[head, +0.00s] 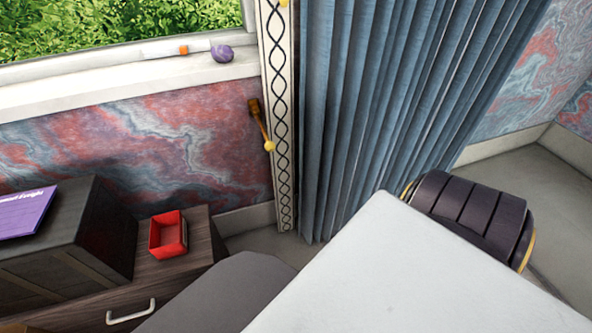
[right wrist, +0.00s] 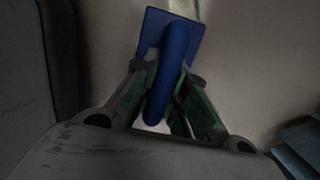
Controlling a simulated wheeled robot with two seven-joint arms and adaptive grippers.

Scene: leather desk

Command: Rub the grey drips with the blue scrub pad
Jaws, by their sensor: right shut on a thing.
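The blue scrub pad (right wrist: 174,58) is in the right wrist view, a flat blue plate with a thick rounded handle. My right gripper (right wrist: 168,88) is shut on its handle, with a green-lined finger on each side. A pale, dim surface lies behind the pad; I cannot tell whether the pad touches it. The grey drips cannot be made out in either view. My left gripper is not in view, and the head view shows neither gripper.
In the head view, a red open box (head: 167,236) stands on a wooden drawer unit (head: 190,262) beside a dark box (head: 85,235) with a purple book (head: 22,213) on it. A blue curtain (head: 385,110) hangs right of the window sill (head: 110,88), which holds a purple ball (head: 222,54).

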